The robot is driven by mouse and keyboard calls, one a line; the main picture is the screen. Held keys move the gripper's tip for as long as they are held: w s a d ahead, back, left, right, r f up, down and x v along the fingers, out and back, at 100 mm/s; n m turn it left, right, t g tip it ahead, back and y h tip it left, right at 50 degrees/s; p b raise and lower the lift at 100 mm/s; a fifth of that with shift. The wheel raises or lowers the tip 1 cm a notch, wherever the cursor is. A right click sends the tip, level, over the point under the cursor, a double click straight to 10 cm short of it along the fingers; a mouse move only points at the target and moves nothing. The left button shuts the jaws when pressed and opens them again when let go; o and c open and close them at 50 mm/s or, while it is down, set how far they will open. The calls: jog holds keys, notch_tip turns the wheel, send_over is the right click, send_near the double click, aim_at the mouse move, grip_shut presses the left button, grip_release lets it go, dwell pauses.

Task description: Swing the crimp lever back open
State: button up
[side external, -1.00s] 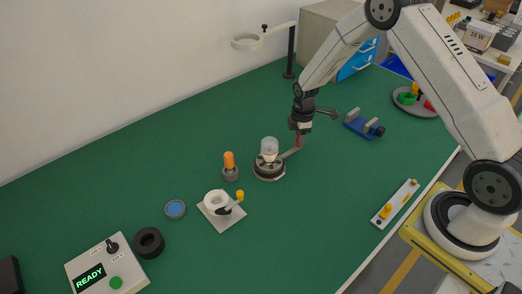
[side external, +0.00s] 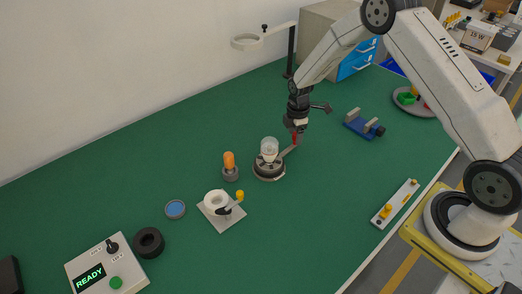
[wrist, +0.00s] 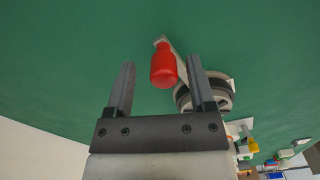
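The crimp fixture (side external: 268,172) is a round dark and grey base with a clear glass bulb (side external: 269,147) upright on it. Its crimp lever (side external: 289,151) is a flat grey arm reaching right and back, with an upright red handle (side external: 294,139). My gripper (side external: 297,127) points down over the handle. In the wrist view, the red handle (wrist: 163,66) stands between the two separated fingers of my gripper (wrist: 161,68), with visible gaps on both sides. The fixture (wrist: 205,95) shows partly behind the right finger.
An orange-topped post (side external: 229,165) and a white cup fixture with a yellow-knobbed lever (side external: 218,203) stand to the left. A blue vise (side external: 364,125) lies to the right, and a ring stand (side external: 291,55) stands behind.

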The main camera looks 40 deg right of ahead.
jog(key=shift+s+r, duration=0.1)
jog(key=shift+r, duration=0.05)
jog(key=shift+r, duration=3.75)
jog(key=shift+s+a+r+m, duration=0.3)
jog(key=shift+r, duration=0.15)
jog(key=s+a+r+m+t, duration=0.1)
jog(key=s+a+r+m, duration=0.3)
jog(key=s, duration=0.6)
jog(key=s+a+r+m+t, duration=0.1)
jog(key=s+a+r+m, duration=0.3)
jog(key=s+m, duration=0.5)
jog(key=shift+s+a+t, duration=0.15)
jog(key=shift+s+t, duration=0.15)
jog(key=shift+s, duration=0.25)
